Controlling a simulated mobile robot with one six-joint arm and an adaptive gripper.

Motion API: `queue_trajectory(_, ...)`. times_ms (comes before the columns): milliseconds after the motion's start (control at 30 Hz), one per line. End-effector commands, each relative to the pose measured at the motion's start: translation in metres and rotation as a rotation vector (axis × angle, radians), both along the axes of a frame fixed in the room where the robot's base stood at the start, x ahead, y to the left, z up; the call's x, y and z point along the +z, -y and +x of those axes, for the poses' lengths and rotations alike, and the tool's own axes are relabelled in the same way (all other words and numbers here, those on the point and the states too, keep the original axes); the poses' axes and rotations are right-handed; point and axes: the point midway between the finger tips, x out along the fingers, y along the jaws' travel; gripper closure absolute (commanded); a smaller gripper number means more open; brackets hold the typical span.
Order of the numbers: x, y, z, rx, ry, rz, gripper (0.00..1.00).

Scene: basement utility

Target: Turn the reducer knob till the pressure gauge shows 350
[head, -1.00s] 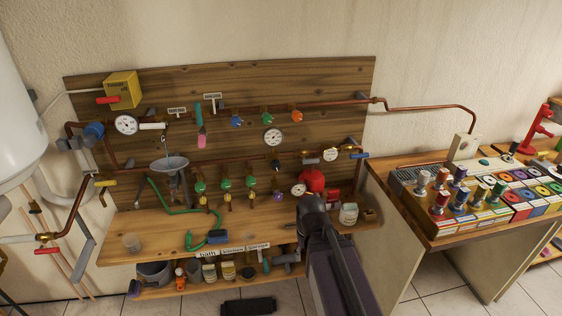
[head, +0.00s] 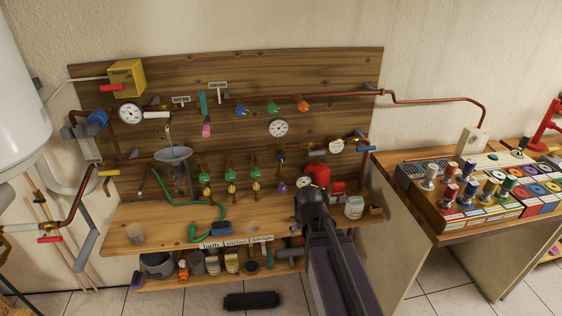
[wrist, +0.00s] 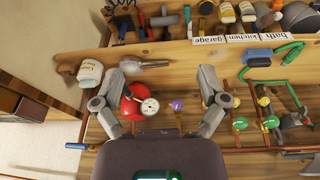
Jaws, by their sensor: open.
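Several round white dial gauges are on the wooden board: one at upper left (head: 130,113) beside a blue knob-like fitting (head: 97,119), one in the middle (head: 278,128), one at right (head: 336,146). A small gauge (wrist: 150,106) sits against the red vessel (head: 318,173). I cannot tell which gauge or knob belongs to the reducer; the dials are too small to read. My gripper (wrist: 168,72) is open and empty in the wrist view, its fingers spread with the red vessel and a purple knob (wrist: 177,105) showing between them. In the head view my arm hides the fingers.
Green knobs (head: 230,174) and copper pipes cross the board. A green hose (head: 194,231) and a white jar (head: 354,207) lie on the bench shelf (head: 125,213). A control console (head: 440,215) stands at right. A white tank fills the left edge. Floor shows in front.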

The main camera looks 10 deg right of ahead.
Motion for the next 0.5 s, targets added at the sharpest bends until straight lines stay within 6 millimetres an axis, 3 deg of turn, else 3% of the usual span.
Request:
queue_trajectory(33,-0.012,0.003,0.018,-0.015,0.058,-0.009,0.07)
queue_trajectory(200,-0.021,0.01,0.074,-0.069,0.286,-0.026,0.07)
queue_trajectory(500,-0.015,0.014,0.162,-0.117,0.699,-0.011,0.07)
